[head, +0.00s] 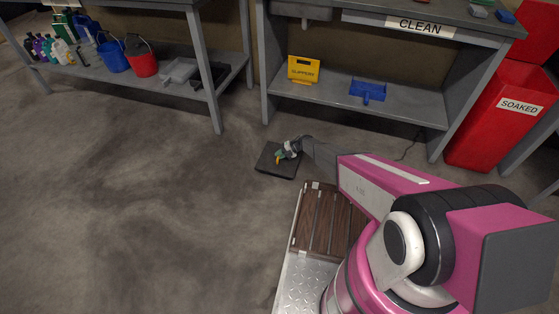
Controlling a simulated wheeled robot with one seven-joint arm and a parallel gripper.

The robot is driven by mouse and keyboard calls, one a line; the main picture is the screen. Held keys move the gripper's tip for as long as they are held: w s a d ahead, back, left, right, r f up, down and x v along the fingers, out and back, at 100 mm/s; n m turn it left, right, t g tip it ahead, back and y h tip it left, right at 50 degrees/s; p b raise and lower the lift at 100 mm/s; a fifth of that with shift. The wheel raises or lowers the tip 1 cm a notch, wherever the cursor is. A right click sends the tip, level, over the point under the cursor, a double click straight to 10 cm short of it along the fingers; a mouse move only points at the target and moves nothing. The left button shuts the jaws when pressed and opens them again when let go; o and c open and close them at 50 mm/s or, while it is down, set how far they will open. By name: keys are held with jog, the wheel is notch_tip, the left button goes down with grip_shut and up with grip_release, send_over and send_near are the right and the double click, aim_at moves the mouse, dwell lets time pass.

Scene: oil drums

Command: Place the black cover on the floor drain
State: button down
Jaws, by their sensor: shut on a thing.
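The black cover (270,165) is a flat dark square near the middle of the head view, on or just above the grey floor in front of the tables. My gripper (280,157) is at the cover's upper right part, at the end of my pink and grey arm. It is shut on the cover; the fingers are small and partly hidden by the wrist. The floor drain does not show; I cannot tell whether it lies under the cover.
A workbench with a CLEAN label (420,27) stands behind, holding a yellow sign (303,69) and a blue dustpan (368,90) on its lower shelf. A red SOAKED bin (505,115) is at right. Buckets and bottles fill the left shelf. The floor at left is clear.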

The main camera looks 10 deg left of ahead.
jog(key=shift+f, duration=1.9)
jog(key=shift+f, duration=0.15)
jog(key=c, duration=1.1)
grip_release()
